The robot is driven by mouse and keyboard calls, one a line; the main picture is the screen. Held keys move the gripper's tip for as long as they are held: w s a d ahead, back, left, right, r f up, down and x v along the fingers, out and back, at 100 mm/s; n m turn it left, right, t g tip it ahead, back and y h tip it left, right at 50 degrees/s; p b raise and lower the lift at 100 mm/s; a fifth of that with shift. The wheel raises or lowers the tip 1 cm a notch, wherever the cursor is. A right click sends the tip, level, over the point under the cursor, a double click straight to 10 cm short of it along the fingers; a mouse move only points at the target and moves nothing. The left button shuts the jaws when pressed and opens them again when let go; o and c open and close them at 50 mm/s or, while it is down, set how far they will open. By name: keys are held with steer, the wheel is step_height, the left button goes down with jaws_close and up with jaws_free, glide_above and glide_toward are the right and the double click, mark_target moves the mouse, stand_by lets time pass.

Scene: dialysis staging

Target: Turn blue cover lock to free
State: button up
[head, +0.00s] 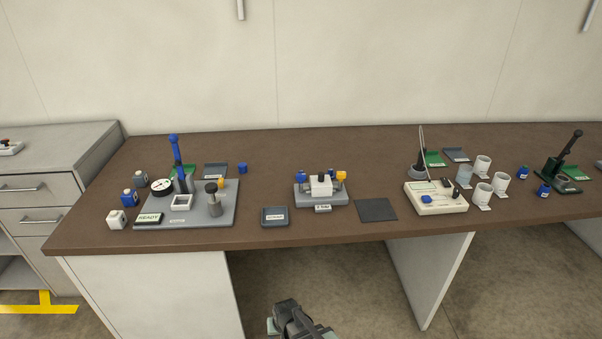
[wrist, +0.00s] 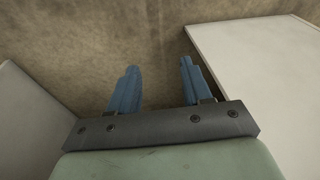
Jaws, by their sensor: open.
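A small grey fixture (head: 308,200) stands near the middle of the brown bench. It carries a white block (head: 321,185), a blue part (head: 301,176) at its left that looks like the blue cover lock, and a yellow part (head: 341,175) at its right. The lock's exact setting is too small to tell. My gripper is low in front of the bench, apart from the fixture; its mount shows at the bottom of the head view. In the wrist view my gripper (wrist: 158,82) has its two blue fingers apart with nothing between them, over the floor.
A grey station with a blue lever (head: 174,150) stands left of the fixture. A dark labelled tray (head: 274,216) and a dark mat (head: 376,209) flank the fixture. A cream box (head: 436,198) and white cups (head: 483,192) stand to the right. The bench's front edge (head: 330,238) lies beyond my gripper.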

steer(key=w+a+r+t+y, duration=0.25)
steer(key=w+a+r, duration=0.5)
steer(key=a, duration=0.45)
steer(key=w+a+r+n+t+y, duration=0.1)
steer(key=w+a+r+t+y, duration=0.15)
steer(key=a+r, duration=1.2)
steer(key=w+a+r+n+t+y, duration=0.1)
steer(key=w+a+r+t+y, duration=0.15)
steer(key=a+r, duration=1.2)
steer(key=w+d+r+n+g+h, duration=0.1)
steer(key=w+d+r+n+h, duration=0.3)
steer(key=w+d, duration=0.7)
steer(key=w+d+r+n+g+h, duration=0.15)
steer(key=w+d+r+n, duration=0.35)
steer(key=w+d, duration=0.65)
step_height(320, 180, up, 8)
steer(key=r+n+g+h, duration=0.1)
steer(key=n+g+h, duration=0.2)
steer(key=n+g, duration=0.35)
glide_above(301, 174)
steer(key=shift+m+g, duration=0.25)
steer(key=shift+g, duration=0.1)
step_height(301, 174, down, 14)
steer(key=shift+r, duration=0.15)
